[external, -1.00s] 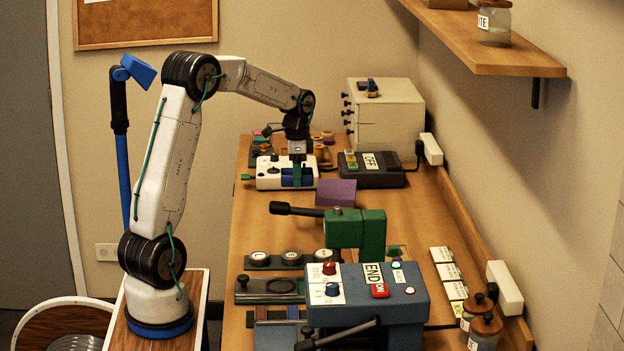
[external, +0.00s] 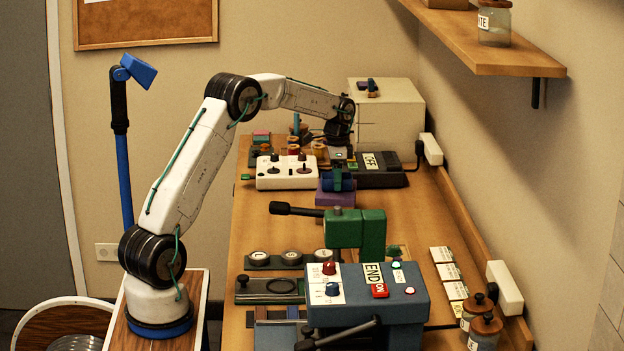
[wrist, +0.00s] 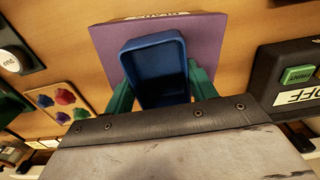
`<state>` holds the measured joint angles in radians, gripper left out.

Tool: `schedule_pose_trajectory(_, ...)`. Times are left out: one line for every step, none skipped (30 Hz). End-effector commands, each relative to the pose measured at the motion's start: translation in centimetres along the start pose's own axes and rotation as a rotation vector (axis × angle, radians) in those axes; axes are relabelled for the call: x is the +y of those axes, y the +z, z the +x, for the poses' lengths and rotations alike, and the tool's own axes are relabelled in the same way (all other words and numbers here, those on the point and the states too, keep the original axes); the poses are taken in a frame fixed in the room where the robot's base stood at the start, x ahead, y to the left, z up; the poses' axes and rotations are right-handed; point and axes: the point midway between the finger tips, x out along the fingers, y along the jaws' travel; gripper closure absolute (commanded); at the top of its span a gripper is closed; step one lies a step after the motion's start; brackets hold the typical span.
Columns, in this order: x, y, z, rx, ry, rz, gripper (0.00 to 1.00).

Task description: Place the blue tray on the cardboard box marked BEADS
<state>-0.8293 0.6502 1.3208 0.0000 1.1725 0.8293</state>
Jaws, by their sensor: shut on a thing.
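My gripper (external: 338,178) is shut on the small blue tray (wrist: 156,66), with its green fingers on either side of it. The open, empty inside of the tray faces the wrist camera. The purple box (wrist: 205,38) lies behind the tray in the wrist view, with a white label cut off at the top edge. In the external view the purple box (external: 334,199) is directly below the tray, partly hidden by it and the gripper. I cannot tell whether tray and box touch.
A white control box (external: 285,181) with knobs stands just left, and a dark OFF box (external: 381,179) just right. A green machine head with a black lever (external: 292,209) is close in front. A cream cabinet (external: 398,118) stands behind.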

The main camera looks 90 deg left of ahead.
Motion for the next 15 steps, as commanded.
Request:
schedule_pose_trajectory(-0.01,-0.01,0.19,0.001,-0.001,0.000,0.67)
schedule_pose_trajectory(-0.02,-0.01,0.20,0.001,-0.001,0.000,0.67)
schedule_pose_trajectory(-0.03,-0.02,0.16,0.001,-0.002,0.000,0.67)
schedule_pose_trajectory(-0.02,-0.02,0.15,0.001,-0.002,0.000,0.67)
schedule_pose_trajectory(-0.02,-0.01,0.15,0.001,-0.002,0.000,0.67)
schedule_pose_trajectory(-0.02,-0.01,0.15,0.001,-0.001,0.000,0.67)
schedule_pose_trajectory(-0.02,-0.01,0.16,0.001,-0.001,0.000,0.67)
schedule_pose_trajectory(-0.02,0.00,0.20,0.001,-0.001,0.000,0.67)
schedule_pose_trajectory(-0.01,0.00,0.31,0.001,-0.001,0.000,0.67)
schedule_pose_trajectory(-0.01,0.00,0.41,0.001,-0.001,0.000,0.67)
schedule_pose_trajectory(-0.01,0.00,0.51,0.001,-0.001,0.000,0.67)
schedule_pose_trajectory(-0.02,-0.01,0.50,0.001,-0.001,0.000,0.36)
schedule_pose_trajectory(-0.02,0.00,0.49,0.001,-0.001,0.000,0.27)
schedule_pose_trajectory(-0.02,0.00,0.49,0.001,-0.001,0.000,0.22)
schedule_pose_trajectory(-0.01,0.00,0.49,0.001,-0.001,0.000,0.22)
